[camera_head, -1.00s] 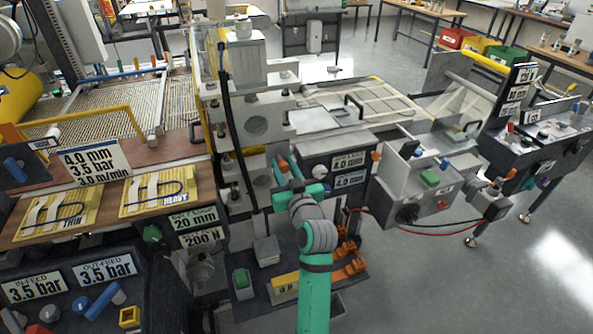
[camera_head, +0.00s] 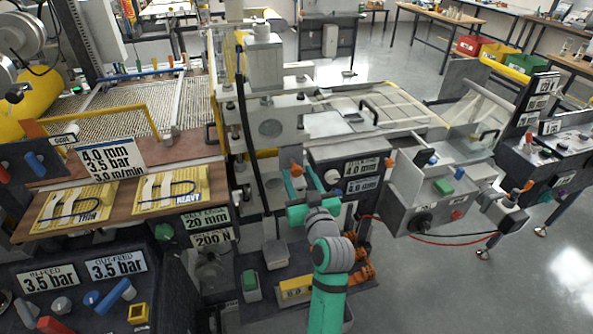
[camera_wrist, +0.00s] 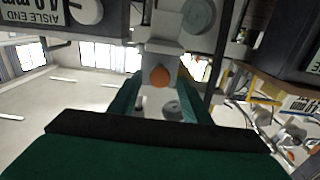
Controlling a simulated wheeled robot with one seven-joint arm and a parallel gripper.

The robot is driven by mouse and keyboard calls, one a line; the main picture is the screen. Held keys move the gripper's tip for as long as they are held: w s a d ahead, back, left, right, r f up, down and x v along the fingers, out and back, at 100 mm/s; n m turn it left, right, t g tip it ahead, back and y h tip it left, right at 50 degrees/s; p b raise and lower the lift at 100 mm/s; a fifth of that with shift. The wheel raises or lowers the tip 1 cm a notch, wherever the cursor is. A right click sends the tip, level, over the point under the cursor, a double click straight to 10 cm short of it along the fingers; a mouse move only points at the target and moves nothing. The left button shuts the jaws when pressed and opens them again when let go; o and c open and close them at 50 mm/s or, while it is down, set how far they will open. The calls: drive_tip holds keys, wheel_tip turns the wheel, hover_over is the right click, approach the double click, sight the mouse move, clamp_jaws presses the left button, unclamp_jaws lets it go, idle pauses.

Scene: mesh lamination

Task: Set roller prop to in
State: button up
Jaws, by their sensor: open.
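My gripper (camera_head: 300,182), teal, reaches up to the front of the central press, left of the dark panel with the 4.0 mm signs. In the wrist view its two fingers (camera_wrist: 160,98) are apart. A rounded orange knob (camera_wrist: 159,76) on a pale grey block shows between and just beyond the fingertips; I cannot tell whether they touch it. An orange part (camera_head: 296,169) also shows near the fingers in the head view. No label confirms which part is the roller prop. The gripper hides part of this area.
The 4.0 mm panel (camera_head: 350,185) stands close right of the gripper. A tall press column (camera_head: 265,65) rises behind. Below are a yellow block (camera_head: 296,289) and a green-topped block (camera_head: 250,284). The floor at right is clear.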

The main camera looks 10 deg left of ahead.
drive_tip(key=v, duration=0.7)
drive_tip(key=shift+s+d, duration=0.1)
drive_tip(key=shift+s, duration=0.05)
drive_tip(key=s+d+f+m+h, duration=0.3)
drive_tip(key=s+f+m+h, duration=0.25)
drive_tip(key=s+f, duration=1.35)
drive_tip(key=s+g+h, duration=0.1)
drive_tip(key=s, duration=2.4)
drive_tip(key=shift+d+f+n, duration=0.2)
drive_tip(key=shift+d+n, duration=0.25)
drive_tip(key=shift+h, duration=0.25)
